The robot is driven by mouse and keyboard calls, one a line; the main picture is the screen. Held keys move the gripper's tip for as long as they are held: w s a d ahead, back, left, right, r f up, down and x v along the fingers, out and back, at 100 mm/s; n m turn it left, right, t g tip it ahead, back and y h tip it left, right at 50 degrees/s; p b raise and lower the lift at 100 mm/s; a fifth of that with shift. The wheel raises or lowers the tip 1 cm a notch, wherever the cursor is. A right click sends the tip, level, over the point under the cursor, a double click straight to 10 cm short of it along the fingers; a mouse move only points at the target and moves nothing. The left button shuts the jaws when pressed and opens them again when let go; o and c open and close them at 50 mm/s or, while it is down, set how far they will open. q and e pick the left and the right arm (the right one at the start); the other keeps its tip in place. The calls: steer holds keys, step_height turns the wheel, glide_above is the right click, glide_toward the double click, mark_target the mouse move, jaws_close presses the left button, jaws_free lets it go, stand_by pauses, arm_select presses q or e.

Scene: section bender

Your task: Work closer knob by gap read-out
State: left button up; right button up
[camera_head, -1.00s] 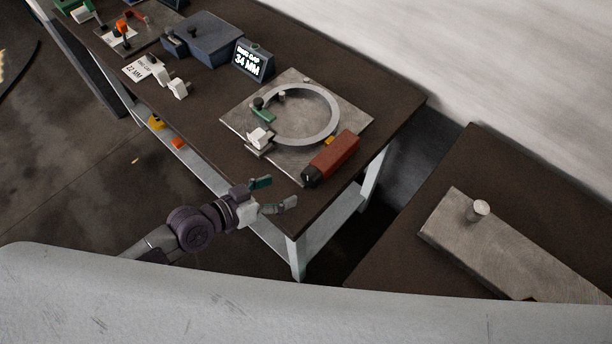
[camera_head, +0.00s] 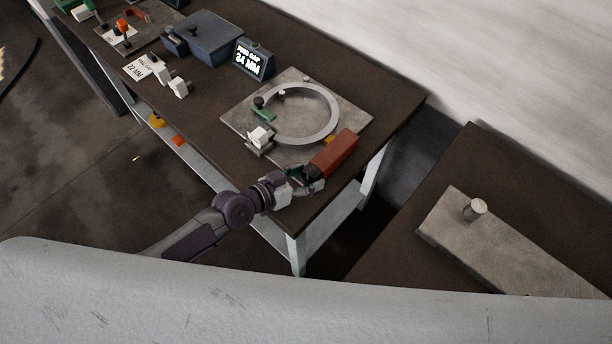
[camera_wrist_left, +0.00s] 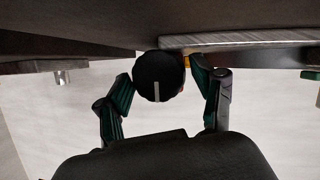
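The closer is a red body (camera_head: 335,152) with a black knob (camera_head: 309,172) at its near end, at the front right of a metal plate. My left gripper (camera_head: 307,178) is at the knob. Its fingers (camera_wrist_left: 165,85) stand open on either side of it, with a small gap visible at least on the right. A grey ring (camera_head: 333,127) with an opening lies on the plate. My right gripper is not in view.
A white card (camera_head: 138,69) reading 22 MM lies at the bench's left, near white blocks (camera_head: 179,87) and a blue box (camera_head: 207,37). The plate (camera_head: 236,116) carries a green part (camera_head: 264,113). Another bench (camera_head: 400,262) with a metal slab stands at right.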

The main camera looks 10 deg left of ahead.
arm_select(q)
steer(key=c, duration=0.7)
steer(key=shift+s+r+m+y+p, duration=0.1)
steer(key=shift+r+m+y+p, duration=0.25)
steer(key=shift+p, duration=0.9)
steer(key=shift+d+f+m+t+y+p, duration=0.1)
steer(key=shift+f+m+t+y+p, duration=0.15)
steer(key=shift+m+t+y+p, duration=0.25)
steer(key=o, duration=1)
steer(key=shift+o, duration=0.8)
steer(key=v, duration=1.2)
steer(key=shift+a+f, duration=0.1)
steer(key=shift+a, duration=0.15)
